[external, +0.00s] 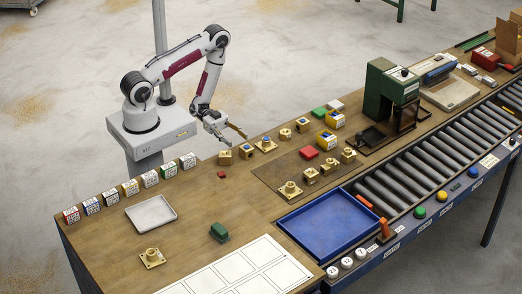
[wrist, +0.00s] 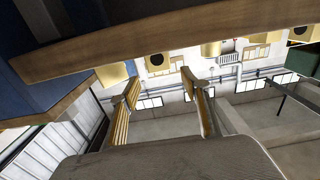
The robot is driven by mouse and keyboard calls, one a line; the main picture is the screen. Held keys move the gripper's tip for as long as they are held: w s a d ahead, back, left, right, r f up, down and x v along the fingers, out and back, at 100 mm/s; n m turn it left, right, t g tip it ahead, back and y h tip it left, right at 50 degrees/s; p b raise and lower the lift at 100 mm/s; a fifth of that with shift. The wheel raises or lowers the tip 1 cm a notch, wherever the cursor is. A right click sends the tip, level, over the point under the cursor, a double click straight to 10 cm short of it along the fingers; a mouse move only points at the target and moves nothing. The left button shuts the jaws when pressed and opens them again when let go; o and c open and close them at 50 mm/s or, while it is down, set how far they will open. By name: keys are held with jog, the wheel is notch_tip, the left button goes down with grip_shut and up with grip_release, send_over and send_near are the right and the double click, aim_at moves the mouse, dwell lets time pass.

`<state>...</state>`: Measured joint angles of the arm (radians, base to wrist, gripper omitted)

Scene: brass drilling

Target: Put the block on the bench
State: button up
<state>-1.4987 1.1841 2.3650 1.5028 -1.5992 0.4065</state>
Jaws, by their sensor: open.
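The wooden bench (external: 200,205) runs across the external view, with several small blocks on it. A plain brass block (external: 225,157) sits near its back edge, just in front of my gripper, with another brass block (external: 246,152) to its right. A green block (external: 219,231) lies farther forward, and a red block (external: 308,153) lies on the brown mat. I cannot tell which is the task's block. My gripper (external: 228,133) is open at the bench's back edge. In the wrist view its fingers (wrist: 165,101) are spread with nothing held between them, and brass pieces (wrist: 158,63) show beyond.
A grey tray (external: 151,226) and a row of labelled boxes (external: 130,187) stand on the left. Brass flanged parts (external: 290,190) are on the mat. A blue tray (external: 330,225), a green drill press (external: 390,95) and a roller conveyor (external: 440,150) are to the right.

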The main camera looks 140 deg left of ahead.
jog(key=shift+s, duration=1.8)
